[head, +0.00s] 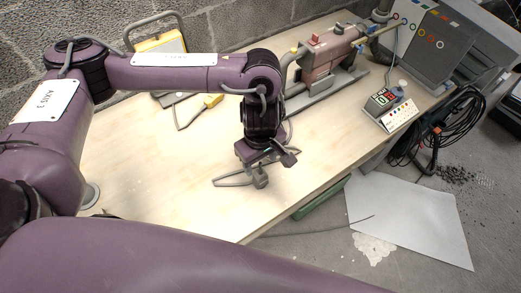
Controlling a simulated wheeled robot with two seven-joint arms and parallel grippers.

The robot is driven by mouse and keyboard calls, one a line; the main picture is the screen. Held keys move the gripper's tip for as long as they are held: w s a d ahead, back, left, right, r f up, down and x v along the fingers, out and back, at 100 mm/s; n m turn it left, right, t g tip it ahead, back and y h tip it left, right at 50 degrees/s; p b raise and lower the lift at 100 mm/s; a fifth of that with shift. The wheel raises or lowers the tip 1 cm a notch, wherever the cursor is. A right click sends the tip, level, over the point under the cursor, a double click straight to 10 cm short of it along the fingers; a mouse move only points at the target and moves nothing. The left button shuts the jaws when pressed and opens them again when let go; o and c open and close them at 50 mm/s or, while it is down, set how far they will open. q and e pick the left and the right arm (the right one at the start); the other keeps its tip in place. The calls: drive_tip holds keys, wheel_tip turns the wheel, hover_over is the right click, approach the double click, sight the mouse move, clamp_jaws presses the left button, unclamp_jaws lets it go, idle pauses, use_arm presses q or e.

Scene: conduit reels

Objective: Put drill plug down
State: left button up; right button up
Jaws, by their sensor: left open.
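My left gripper (265,172) is open over the light wooden workbench (150,170), below the wrist of the purple left arm. I see nothing held between its fingers, though the wrist hides part of that space. A small yellow plug-like piece (213,101) with a grey cord lies on the bench behind the arm, up and to the left of the gripper. I cannot tell for sure that it is the drill plug. My right gripper is not in view.
A pink and grey machine (328,52) stands at the bench's back. A grey panel with coloured rings (420,38), a small display box (384,100) and a white button box (398,116) stand right. Black cable coils (450,125) hang beyond the edge. The bench's front left is clear.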

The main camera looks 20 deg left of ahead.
sight(260, 173)
use_arm(q)
drive_tip(key=shift+r, duration=1.6)
drive_tip(key=shift+s, duration=0.1)
